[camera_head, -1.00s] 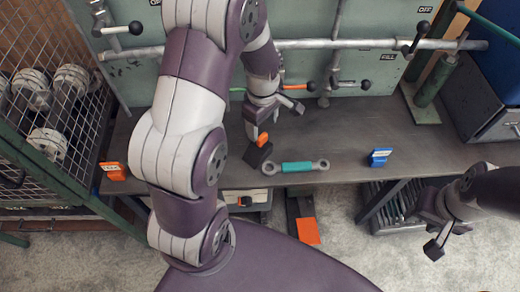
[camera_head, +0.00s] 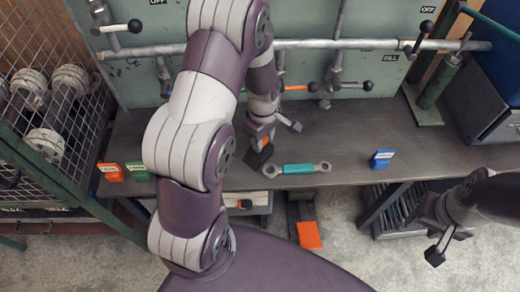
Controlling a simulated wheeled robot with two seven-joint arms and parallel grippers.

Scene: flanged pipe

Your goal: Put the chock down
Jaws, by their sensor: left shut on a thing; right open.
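The chock (camera_head: 257,158) is a dark block with an orange top part, at the middle of the dark bench (camera_head: 350,145). My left gripper (camera_head: 264,135) is shut on its orange part from above. The gripper partly hides the chock. The chock is at or just above the bench top, left of a spanner; I cannot tell whether it touches the bench. My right gripper (camera_head: 438,246) is open and empty, in front of the bench at the lower right.
A spanner with a teal grip (camera_head: 298,169) lies close to the right of the chock. Orange (camera_head: 111,172), green (camera_head: 137,171) and blue (camera_head: 382,159) label stands are on the bench's front edge. Pipes with valve levers (camera_head: 330,86) stand behind.

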